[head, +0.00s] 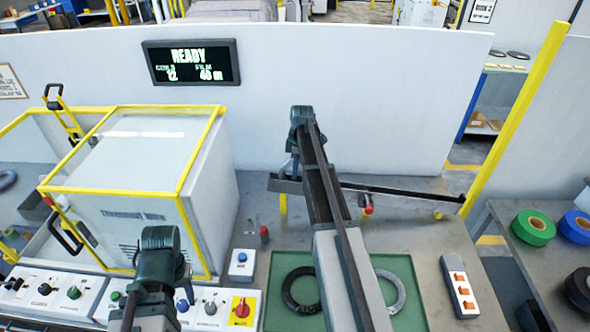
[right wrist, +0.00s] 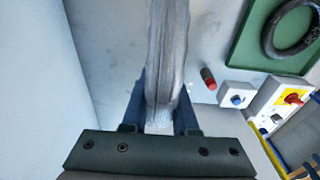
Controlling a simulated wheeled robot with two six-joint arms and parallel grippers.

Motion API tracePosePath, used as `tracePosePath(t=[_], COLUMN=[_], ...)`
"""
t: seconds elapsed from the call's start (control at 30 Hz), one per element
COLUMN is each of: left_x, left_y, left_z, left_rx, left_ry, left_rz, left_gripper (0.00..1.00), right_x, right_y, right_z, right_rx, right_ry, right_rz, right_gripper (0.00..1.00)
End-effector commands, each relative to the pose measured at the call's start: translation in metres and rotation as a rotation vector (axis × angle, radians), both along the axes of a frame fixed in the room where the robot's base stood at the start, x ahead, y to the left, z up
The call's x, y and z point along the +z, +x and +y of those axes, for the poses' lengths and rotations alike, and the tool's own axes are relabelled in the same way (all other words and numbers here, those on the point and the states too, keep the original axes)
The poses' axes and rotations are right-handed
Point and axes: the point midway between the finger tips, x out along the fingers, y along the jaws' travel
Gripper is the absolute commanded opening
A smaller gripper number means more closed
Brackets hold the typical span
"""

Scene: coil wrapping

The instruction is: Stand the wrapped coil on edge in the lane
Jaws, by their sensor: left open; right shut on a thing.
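My right gripper (right wrist: 162,88) is shut on the wrapped coil (right wrist: 168,45), a pale grey ring seen edge-on between its fingers in the right wrist view. In the head view my right arm reaches to the back of the table, and its gripper (head: 291,166) is mostly hidden behind the arm, by the left end of the lane (head: 405,192). The lane is a narrow dark rail running right along the back. My left gripper (head: 160,262) is open over the front controls, near the machine; its fingers are hard to make out.
A green mat (head: 412,318) holds a black coil (head: 290,292) and a grey coil (head: 399,292). A yellow-framed machine (head: 135,165) stands left, with control boxes (head: 210,312) in front. A white wall (head: 370,100) closes the back. A switch box (head: 459,287) sits right.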

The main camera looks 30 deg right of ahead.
Motion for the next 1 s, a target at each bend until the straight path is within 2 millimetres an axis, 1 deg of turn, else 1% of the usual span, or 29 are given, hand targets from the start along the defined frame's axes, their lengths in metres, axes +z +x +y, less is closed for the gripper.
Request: tracePosePath(t=[0.17,0.2,0.27,0.3,0.37,0.77,0.87,1.0], left_x=[-0.003,-0.002,-0.002,-0.002,-0.002,0.001,0.006,0.019], left_y=[0.0,0.0,0.0,0.0,0.0,0.0,0.0,0.0], left_z=[0.0,0.0,0.0,0.0,0.0,0.0,0.0,0.0], left_rx=[0.0,0.0,0.0,0.0,0.0,0.0,0.0,0.0], left_ry=[0.0,0.0,0.0,0.0,0.0,0.0,0.0,0.0], left_rz=[0.0,0.0,0.0,0.0,0.0,0.0,0.0,0.0], left_gripper=[0.47,0.47,0.47,0.47,0.47,0.47,0.47,0.47], right_x=[-0.003,-0.002,-0.002,-0.002,-0.002,0.001,0.006,0.019], right_y=[0.0,0.0,0.0,0.0,0.0,0.0,0.0,-0.001], right_z=[0.0,0.0,0.0,0.0,0.0,0.0,0.0,-0.001], right_rx=[0.0,0.0,0.0,0.0,0.0,0.0,0.0,0.0], right_ry=[0.0,0.0,0.0,0.0,0.0,0.0,0.0,0.0], right_rz=[0.0,0.0,0.0,0.0,0.0,0.0,0.0,0.0], right_gripper=[0.0,0.35,0.45,0.53,0.62,0.62,0.62,0.62])
